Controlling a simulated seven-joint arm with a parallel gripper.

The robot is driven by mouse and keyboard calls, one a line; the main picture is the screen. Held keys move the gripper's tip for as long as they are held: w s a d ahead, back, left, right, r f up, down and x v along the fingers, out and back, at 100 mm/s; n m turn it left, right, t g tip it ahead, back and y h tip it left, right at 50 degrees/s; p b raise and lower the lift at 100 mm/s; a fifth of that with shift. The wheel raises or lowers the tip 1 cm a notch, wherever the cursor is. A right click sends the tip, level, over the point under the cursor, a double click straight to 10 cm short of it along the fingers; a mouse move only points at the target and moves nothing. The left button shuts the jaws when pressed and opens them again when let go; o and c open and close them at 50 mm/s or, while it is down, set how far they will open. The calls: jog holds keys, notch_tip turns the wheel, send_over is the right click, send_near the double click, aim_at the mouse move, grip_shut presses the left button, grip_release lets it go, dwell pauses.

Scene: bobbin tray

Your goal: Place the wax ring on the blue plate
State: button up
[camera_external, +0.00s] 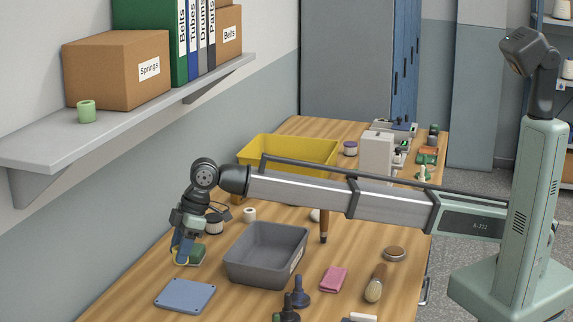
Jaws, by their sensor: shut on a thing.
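The blue plate (185,295) lies flat on the front left of the wooden table, with small dots at its corners. My gripper (181,258) points down just behind the plate, low over the table. Its fingers are shut on a small yellowish thing (181,262), which seems to be the wax ring. The fingers hide most of it, so its shape is unclear. I cannot tell whether it touches the table. A dark green block (196,253) is directly beside or behind the fingertips.
A grey bin (266,254) stands right of my gripper. A yellow tray (287,150) is farther back. A cream roll (249,214) and dark spool (214,224) are behind the gripper. A pink cloth (334,279), brush (376,284) and dark-blue-topped piece (299,291) lie to the right.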

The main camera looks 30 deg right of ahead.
notch_tip(320, 180, down, 10)
jog(key=shift+r, duration=0.15)
dwell(0.4)
jog(key=o, duration=1)
jog(key=shift+o, duration=0.2)
jog(key=v, duration=1.2)
jog(key=shift+a, duration=0.1)
